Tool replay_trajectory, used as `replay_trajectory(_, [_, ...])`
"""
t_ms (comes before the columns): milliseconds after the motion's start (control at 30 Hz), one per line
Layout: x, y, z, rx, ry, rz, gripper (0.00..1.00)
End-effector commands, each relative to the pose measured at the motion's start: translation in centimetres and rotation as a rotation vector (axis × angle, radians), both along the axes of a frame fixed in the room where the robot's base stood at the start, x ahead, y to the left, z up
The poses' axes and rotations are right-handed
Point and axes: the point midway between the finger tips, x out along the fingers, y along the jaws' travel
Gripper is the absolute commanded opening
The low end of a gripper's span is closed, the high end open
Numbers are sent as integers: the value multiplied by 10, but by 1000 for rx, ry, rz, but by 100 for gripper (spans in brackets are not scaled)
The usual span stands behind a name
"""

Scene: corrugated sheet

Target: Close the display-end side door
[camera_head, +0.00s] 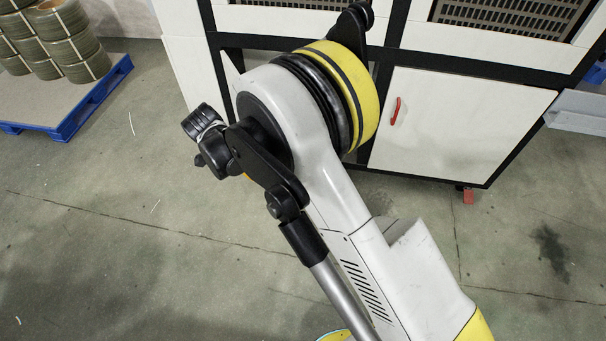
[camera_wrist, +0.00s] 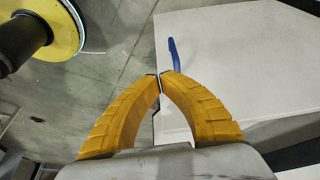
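A white door panel with a blue handle (camera_wrist: 178,62) fills the right half of the wrist view; the panel (camera_wrist: 240,60) has its left edge near the picture's middle. My gripper (camera_wrist: 159,80) has its two yellow fingers brought together at the tips, with nothing seen between them. The tips overlap the panel's left edge in the picture, just below and left of the handle; whether they touch it I cannot tell. In the camera_head view a white panel (camera_head: 187,70) stands at the machine's left end, partly behind my arm. My gripper is hidden there.
The white machine has a black frame (camera_head: 450,67) and a closed-looking front door (camera_head: 450,125) with a red handle (camera_head: 395,111). A blue pallet (camera_head: 95,100) with stacked coils (camera_head: 60,40) stands at the far left. The concrete floor (camera_head: 110,190) between is clear.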

Motion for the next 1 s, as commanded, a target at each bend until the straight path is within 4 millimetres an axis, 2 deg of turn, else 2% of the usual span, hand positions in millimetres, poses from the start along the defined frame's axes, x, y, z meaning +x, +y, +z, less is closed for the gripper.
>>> replay_trajectory(67, [-4, 7, -10, -7, -6, -19, 0])
replay_trajectory(200, [-4, 8, -22, -11, -10, -32, 0])
replay_trajectory(367, [1, 0, -45, -10, -10, -33, 0])
replay_trajectory(700, [16, -22, -113, -9, -10, -32, 0])
replay_trajectory(833, [28, -40, -110, -10, -11, -33, 0])
replay_trajectory(1000, [36, -52, -108, -10, -10, -32, 0])
